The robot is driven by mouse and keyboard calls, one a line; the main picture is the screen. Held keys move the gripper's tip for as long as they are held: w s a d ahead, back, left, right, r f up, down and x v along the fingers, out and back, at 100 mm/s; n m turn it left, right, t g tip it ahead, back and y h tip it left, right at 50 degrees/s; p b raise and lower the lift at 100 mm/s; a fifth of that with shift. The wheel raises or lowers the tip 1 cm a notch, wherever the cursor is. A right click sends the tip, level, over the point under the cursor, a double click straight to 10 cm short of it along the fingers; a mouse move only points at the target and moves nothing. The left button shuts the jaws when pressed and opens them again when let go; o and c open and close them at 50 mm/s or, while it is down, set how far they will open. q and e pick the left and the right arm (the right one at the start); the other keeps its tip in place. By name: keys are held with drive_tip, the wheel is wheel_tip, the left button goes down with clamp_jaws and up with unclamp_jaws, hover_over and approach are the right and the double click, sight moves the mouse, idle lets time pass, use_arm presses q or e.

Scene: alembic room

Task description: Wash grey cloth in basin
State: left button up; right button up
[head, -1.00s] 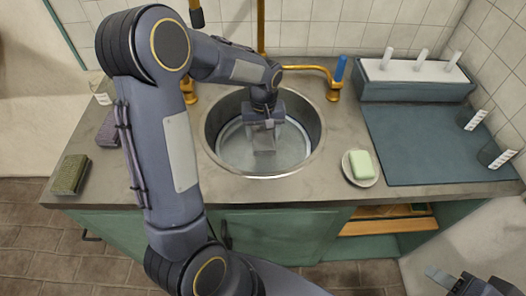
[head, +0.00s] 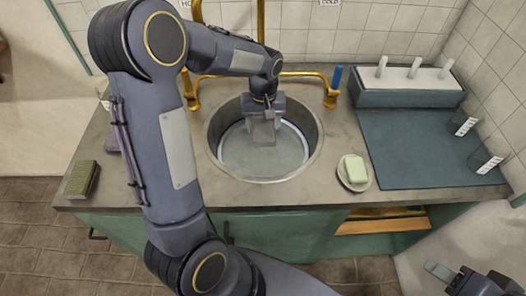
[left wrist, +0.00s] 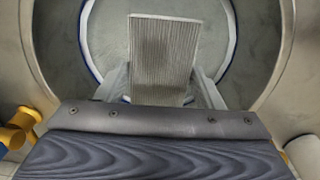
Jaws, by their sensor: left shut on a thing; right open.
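The round metal basin (head: 222,157) is set in the counter. Inside it is a pale ring with a blue edge around a grey-green surface; I cannot tell how deep any water is. My left gripper (head: 263,130) points down inside the basin, shut on the grey cloth (head: 264,137). In the left wrist view the ribbed grey cloth (left wrist: 163,55) hangs flat between the fingers (left wrist: 160,90), over the ring. I cannot tell whether its lower end touches the surface. My right gripper (head: 472,278) is open and empty at the lower right, away from the counter.
Gold taps (head: 190,92) stand behind the basin, one with a blue handle (head: 337,76). Green soap (head: 355,169) lies on a dish right of the basin. A blue-grey mat (head: 420,150) and a white-topped rack (head: 405,80) are further right. A green sponge (head: 81,180) lies far left.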

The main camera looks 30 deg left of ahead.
use_arm(q)
wheel_tip(320, 180, up, 6)
drive_tip(key=p, duration=0.4)
drive_tip(key=shift+f, duration=0.15)
drive_tip(key=shift+f, duration=0.1)
drive_tip(key=shift+s, duration=0.1)
